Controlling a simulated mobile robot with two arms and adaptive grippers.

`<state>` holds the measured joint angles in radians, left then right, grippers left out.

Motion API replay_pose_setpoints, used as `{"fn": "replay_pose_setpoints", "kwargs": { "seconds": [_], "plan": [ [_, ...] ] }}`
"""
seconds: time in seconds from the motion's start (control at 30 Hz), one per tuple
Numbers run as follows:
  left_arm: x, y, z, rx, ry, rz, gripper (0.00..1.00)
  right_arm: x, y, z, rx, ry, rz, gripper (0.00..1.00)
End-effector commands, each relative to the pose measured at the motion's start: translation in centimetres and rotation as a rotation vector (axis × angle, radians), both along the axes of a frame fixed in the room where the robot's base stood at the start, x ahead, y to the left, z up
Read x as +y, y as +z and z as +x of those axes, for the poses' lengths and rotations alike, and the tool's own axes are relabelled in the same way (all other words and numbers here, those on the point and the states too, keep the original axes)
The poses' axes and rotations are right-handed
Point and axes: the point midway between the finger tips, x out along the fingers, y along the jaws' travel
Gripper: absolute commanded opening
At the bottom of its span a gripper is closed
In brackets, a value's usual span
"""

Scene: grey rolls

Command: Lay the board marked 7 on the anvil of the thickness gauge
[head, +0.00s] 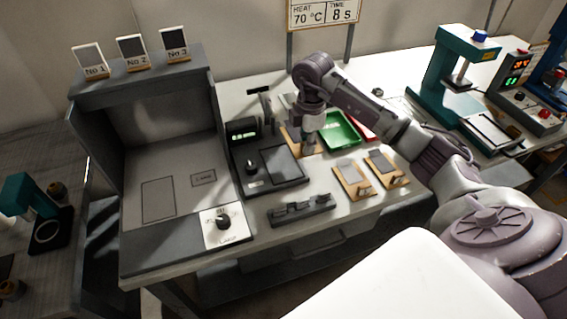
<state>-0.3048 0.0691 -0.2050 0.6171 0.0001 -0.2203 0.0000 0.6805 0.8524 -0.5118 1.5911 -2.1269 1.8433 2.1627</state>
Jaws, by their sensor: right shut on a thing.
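My right gripper (309,149) reaches down over the middle of the bench and is shut on a wooden board (292,139), which it partly hides. Two more wooden boards with grey patches, a left one (352,179) and a right one (387,168), lie to the right and nearer. No number is readable on any board. A black device with a small green display (243,131), left of my gripper, may be the thickness gauge; its anvil cannot be made out clearly. My left gripper is not in view.
A black unit with a flat plate (281,165) lies close left of my gripper. A green tray (340,132) and a red tray (362,124) lie right of it. A dark slotted holder (301,209) stands in front. A grey booth (165,150) fills the left.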

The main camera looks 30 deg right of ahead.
Motion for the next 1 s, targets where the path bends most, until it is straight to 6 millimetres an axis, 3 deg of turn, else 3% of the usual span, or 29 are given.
{"fn": "replay_pose_setpoints", "kwargs": {
  "seconds": [0.1, 0.3, 0.7, 1.0],
  "plan": [
    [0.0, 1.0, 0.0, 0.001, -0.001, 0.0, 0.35, 2.8, -1.4, 0.7, 0.002, 0.002, 0.004, 0.0],
    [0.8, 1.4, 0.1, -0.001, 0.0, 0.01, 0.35, 5.1, -3.0, 1.4, 0.0, -0.001, 0.0, 0.0],
    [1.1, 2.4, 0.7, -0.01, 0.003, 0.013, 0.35, 5.4, -7.2, 1.5, 0.0, -0.002, 0.0, 0.0],
    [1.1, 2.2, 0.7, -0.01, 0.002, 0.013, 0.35, 5.4, -7.5, 1.5, -0.001, -0.002, -0.001, 0.0]
  ]
}}
